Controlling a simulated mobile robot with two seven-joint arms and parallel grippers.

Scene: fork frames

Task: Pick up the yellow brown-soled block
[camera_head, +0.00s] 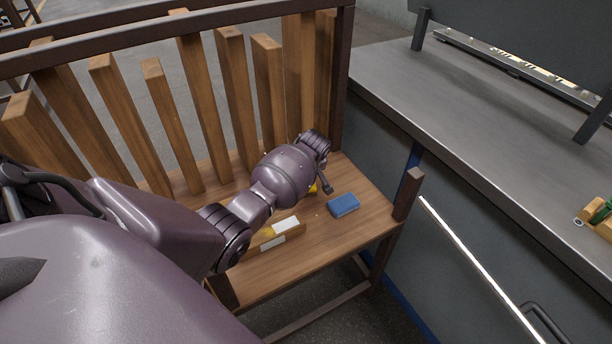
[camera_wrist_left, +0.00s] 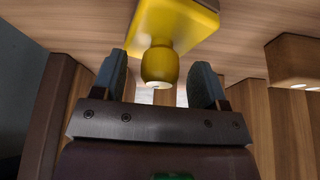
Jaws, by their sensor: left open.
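The yellow block (camera_wrist_left: 182,28) shows at the top of the left wrist view, with a flat body and a rounded knob pointing towards my gripper. In the head view only a small yellow patch (camera_head: 313,189) of it shows beside my left gripper (camera_head: 325,182); the wrist hides the rest. In the left wrist view my left gripper (camera_wrist_left: 160,72) is open, with one finger on each side of the knob and visible gaps between. My right gripper is not in view.
A blue block (camera_head: 343,205) lies right of my gripper on the wooden shelf (camera_head: 320,245). A wooden box (camera_head: 262,248) with white and yellow parts sits nearer. Upright wooden slats (camera_head: 231,90) stand behind. A grey counter (camera_head: 450,110) is at the right.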

